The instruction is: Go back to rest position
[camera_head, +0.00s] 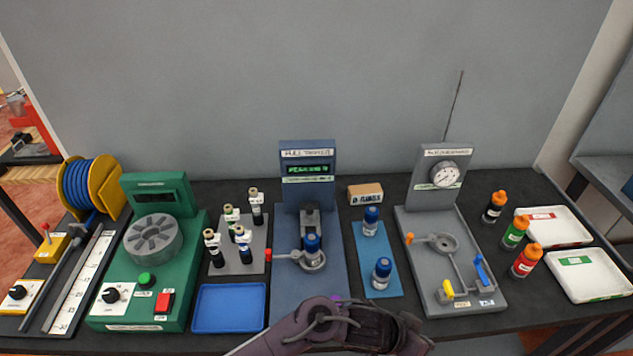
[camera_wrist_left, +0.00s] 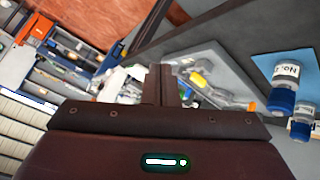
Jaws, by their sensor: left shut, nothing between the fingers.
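My left arm reaches in along the bottom of the head view, in front of the bench. Its gripper (camera_head: 408,335) is partly cut off at the lower edge. In the left wrist view the left gripper (camera_wrist_left: 163,72) has its fingers together with nothing between them. It is apart from the bench things, near the front edge. My right gripper is in neither view.
Behind the arm stand a blue pull tester (camera_head: 308,228) holding a blue-capped bottle, a blue mat (camera_head: 371,242) with two bottles, and a grey gauge fixture (camera_head: 484,252). A blue tray (camera_head: 229,306) lies left. White trays (camera_head: 560,226) lie right.

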